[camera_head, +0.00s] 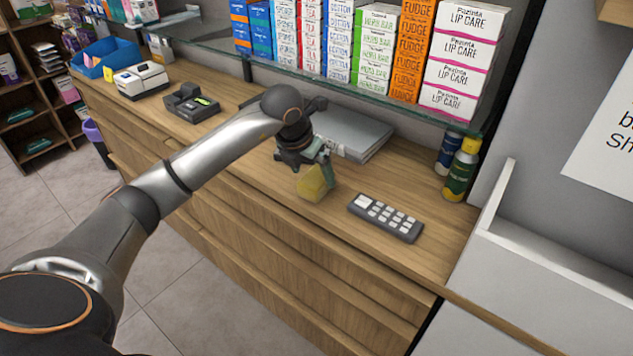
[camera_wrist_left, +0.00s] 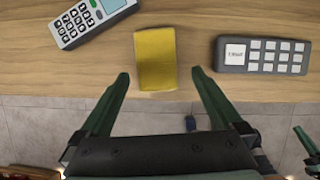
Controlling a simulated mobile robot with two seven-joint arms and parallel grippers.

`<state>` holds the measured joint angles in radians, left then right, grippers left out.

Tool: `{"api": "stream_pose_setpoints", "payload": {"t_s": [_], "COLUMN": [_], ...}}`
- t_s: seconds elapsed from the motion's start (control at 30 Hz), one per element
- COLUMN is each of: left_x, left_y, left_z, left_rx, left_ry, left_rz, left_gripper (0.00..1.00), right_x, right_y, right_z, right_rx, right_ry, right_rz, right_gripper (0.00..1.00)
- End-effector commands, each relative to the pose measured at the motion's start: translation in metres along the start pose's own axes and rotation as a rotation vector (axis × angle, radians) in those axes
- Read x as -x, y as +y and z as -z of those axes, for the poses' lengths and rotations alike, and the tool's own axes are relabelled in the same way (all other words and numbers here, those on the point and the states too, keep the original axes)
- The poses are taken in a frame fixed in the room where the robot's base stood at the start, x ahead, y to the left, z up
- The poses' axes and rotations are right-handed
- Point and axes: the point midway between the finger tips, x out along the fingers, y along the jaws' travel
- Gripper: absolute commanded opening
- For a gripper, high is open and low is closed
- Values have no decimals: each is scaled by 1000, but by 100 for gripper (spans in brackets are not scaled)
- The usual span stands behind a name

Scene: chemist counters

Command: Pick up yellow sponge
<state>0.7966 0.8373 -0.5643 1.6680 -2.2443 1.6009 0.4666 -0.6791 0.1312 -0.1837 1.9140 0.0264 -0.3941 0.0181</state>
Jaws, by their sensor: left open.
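The yellow sponge (camera_head: 311,184) is on the wooden counter near its front edge, just below my left gripper (camera_head: 318,160). In the left wrist view the sponge (camera_wrist_left: 156,58) is a yellow block that lies ahead of and between the two open green fingers (camera_wrist_left: 160,85). No contact between the fingers and the sponge shows in that view. In the head view the gripper covers part of the sponge.
A dark grey keypad (camera_head: 385,217) lies right of the sponge; it also shows in the wrist view (camera_wrist_left: 262,54). A handheld device with keys (camera_wrist_left: 88,18) lies left of the sponge. A glass shelf with boxes overhangs the counter's back.

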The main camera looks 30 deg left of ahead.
Motion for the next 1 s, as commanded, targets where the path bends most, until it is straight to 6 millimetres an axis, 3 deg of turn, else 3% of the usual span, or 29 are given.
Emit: {"api": "stream_pose_setpoints", "payload": {"t_s": [0.33, 0.63, 1.0], "left_x": [-43, -48, -48], "left_y": [4, 4, 4], "left_z": [-10, -11, -11], "left_rx": [1, -1, -1], "left_ry": [4, 1, 1], "left_rz": [1, 0, 0], "left_gripper": [100, 100, 60], "right_x": [5, 4, 5], "right_y": [0, 0, -1], "right_z": [5, 5, 5], "right_rx": [0, 0, 0], "right_ry": [0, 0, 0], "right_rz": [0, 0, 0], "right_gripper": [0, 0, 0]}}
